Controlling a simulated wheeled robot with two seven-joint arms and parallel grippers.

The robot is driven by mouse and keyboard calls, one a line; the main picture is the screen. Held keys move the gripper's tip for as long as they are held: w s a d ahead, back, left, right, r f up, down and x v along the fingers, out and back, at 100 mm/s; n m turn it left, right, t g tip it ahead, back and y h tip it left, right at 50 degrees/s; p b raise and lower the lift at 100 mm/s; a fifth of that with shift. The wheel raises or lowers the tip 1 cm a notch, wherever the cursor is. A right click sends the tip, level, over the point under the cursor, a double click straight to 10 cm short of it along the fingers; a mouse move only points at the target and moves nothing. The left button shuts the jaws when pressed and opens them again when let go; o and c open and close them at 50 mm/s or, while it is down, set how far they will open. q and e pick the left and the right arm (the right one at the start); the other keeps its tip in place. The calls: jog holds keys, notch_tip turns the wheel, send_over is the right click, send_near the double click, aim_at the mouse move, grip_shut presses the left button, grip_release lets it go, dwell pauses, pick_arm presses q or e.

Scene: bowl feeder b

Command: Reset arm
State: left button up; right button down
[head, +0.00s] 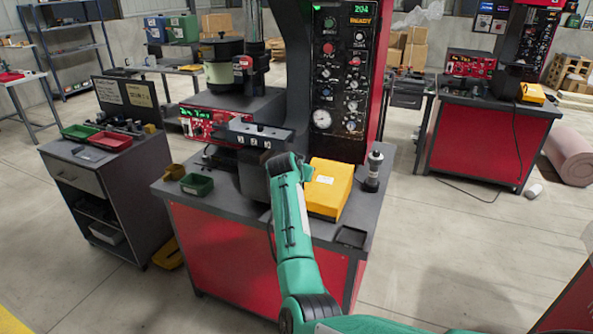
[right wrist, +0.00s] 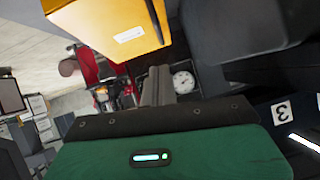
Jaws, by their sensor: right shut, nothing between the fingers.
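My right arm, green with dark joints, reaches up from the bottom of the head view over the front of the red machine bench (head: 230,255). Its wrist is in front of the machine's dark parts, left of a yellow box (head: 327,188), and its fingers are hidden there. In the right wrist view my right gripper (right wrist: 155,85) shows with its dark fingers together and nothing between them. The yellow box (right wrist: 115,30) shows close by, at the top of that view. My left gripper is in neither view.
A tall control panel (head: 342,75) stands behind the wrist. A small green bin (head: 197,185) and a dark cylinder (head: 373,170) stand on the bench. A grey cabinet (head: 75,183) with red and green trays is at the left. Open floor (head: 440,240) lies right of the bench.

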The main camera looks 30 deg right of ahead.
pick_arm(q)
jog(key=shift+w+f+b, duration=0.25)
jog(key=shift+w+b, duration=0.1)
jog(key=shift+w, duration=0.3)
pick_arm(e)
jog(key=v, duration=0.5)
jog(key=shift+a+r, duration=0.2)
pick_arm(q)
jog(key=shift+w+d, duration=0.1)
pick_arm(e)
jog(key=shift+s, duration=0.1)
